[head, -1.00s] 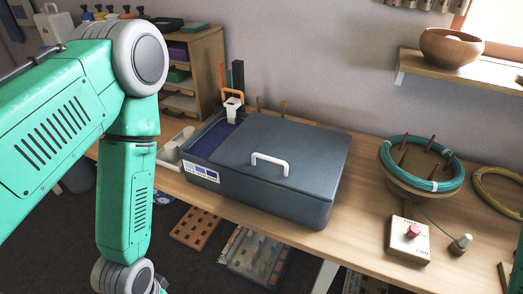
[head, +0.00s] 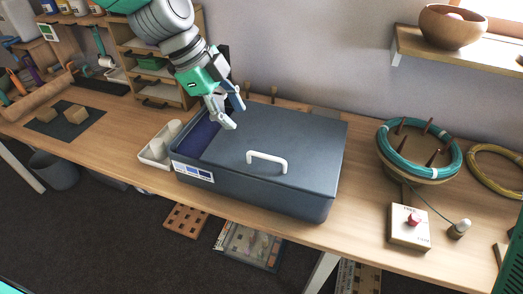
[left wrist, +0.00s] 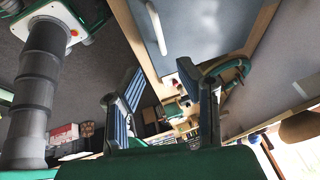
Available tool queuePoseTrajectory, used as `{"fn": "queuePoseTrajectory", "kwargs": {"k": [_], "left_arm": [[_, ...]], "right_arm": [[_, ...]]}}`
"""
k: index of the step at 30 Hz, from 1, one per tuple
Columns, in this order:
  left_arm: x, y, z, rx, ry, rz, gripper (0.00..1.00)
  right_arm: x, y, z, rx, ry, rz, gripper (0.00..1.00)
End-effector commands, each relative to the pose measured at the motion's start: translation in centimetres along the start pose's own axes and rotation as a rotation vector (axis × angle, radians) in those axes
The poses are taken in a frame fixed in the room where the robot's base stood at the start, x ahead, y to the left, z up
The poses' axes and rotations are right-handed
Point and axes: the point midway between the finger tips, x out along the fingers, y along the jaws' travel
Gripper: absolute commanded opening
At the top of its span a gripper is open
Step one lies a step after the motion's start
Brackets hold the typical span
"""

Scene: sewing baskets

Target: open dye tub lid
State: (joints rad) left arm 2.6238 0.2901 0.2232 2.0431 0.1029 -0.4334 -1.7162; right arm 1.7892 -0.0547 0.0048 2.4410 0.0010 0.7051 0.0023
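The dye tub (head: 250,194) is a blue-grey box on the wooden bench. Its flat lid (head: 300,140) covers most of the top and lies level. A purple-blue strip (head: 198,138) shows uncovered at the left. A white bar handle (head: 267,160) stands on the lid near its front edge. My left gripper (head: 231,108) hangs over the tub's left back part, behind and left of the handle, its fingers apart and empty. In the left wrist view, the open fingers (left wrist: 165,100) show with the lid (left wrist: 205,25) and handle (left wrist: 156,27) above. My right gripper is not seen.
A control box with a red knob (head: 409,226) stands at the right, near a bowl of teal coiled tubing (head: 420,150). A pale tray (head: 158,150) sits just left of the tub. A wooden shelf unit (head: 150,62) stands behind left. The bench front between them is clear.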

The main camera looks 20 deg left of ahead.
Motion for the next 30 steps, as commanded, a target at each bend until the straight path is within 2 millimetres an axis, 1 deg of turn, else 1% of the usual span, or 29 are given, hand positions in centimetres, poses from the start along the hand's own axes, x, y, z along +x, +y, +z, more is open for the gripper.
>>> {"fn": "queuePoseTrajectory", "kwargs": {"k": [1, 5, 9, 12, 15, 18, 21, 25, 30], "left_arm": [[1.0, 0.1, -0.1, -0.001, -0.003, 0.004, 0.31], [3.8, 0.2, -0.6, 0.0, -0.008, 0.007, 0.31], [7.0, 0.2, -1.0, 0.001, -0.014, 0.007, 0.31], [9.0, 0.2, -0.9, 0.001, -0.013, 0.007, 0.31], [10.6, 0.2, -0.6, 0.0, -0.009, 0.004, 0.31], [11.7, 0.2, -0.2, -0.001, -0.006, 0.003, 0.31], [12.4, 0.2, 0.1, -0.003, -0.003, 0.001, 0.31], [12.8, 0.2, 0.1, -0.003, -0.002, -0.001, 0.31], [12.9, 0.1, -0.4, -0.002, -0.007, 0.0, 0.31]], "right_arm": [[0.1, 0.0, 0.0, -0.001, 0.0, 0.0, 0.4], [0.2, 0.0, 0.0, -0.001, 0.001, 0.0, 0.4], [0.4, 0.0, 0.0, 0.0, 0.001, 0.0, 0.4], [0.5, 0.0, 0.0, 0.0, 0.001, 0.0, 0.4], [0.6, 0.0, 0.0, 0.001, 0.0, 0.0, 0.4], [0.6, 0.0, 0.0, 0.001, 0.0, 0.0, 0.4], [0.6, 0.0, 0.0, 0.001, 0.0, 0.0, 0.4], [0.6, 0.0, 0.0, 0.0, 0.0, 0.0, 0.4], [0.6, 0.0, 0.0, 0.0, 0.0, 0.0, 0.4]]}}
